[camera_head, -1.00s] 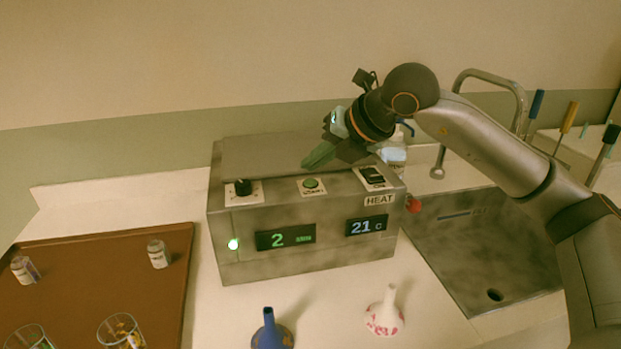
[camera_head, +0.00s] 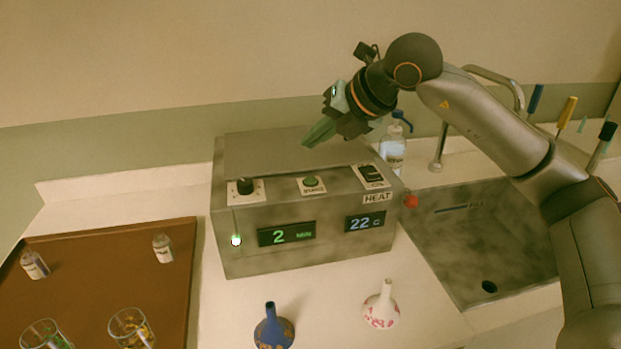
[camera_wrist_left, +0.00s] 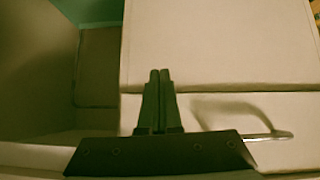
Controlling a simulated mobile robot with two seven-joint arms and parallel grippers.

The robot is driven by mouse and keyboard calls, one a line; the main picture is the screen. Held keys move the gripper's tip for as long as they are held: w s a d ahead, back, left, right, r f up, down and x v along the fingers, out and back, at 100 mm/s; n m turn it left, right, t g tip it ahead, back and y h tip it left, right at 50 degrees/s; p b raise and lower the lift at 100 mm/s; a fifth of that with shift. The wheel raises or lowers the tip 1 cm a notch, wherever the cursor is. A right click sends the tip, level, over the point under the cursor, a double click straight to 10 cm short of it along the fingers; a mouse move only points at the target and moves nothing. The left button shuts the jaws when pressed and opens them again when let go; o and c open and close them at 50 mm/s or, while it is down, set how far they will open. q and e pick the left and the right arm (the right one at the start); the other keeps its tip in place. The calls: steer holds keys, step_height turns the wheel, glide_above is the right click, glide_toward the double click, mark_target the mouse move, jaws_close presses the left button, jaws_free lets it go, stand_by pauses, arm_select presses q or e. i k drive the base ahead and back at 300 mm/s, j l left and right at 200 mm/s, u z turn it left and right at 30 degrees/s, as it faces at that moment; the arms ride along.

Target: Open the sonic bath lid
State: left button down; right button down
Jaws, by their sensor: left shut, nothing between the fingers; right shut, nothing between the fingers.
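The sonic bath (camera_head: 240,258) is a grey metal box on the counter in the head view. Its flat lid (camera_head: 255,152) lies shut on top. The front shows a knob (camera_head: 245,187), a green button (camera_head: 311,182), a switch (camera_head: 371,176) and displays reading 2 and 22 C. My right gripper (camera_head: 309,144) is shut and empty, just above the lid's right part. My left gripper (camera_wrist_left: 160,76) shows only in the left wrist view, shut and empty, over pale surfaces near a metal handle (camera_wrist_left: 262,136).
A brown tray (camera_head: 178,270) with small bottles and glasses is at left. A blue vase (camera_head: 272,332) and a white-and-red vase (camera_head: 381,308) stand in front of the bath. A sink (camera_head: 475,255) is at right.

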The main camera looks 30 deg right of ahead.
mark_target(266, 153)
steer(key=k+l, duration=0.25)
steer(key=k, duration=0.2)
steer(key=k+l, duration=0.3)
steer(key=k, duration=0.2)
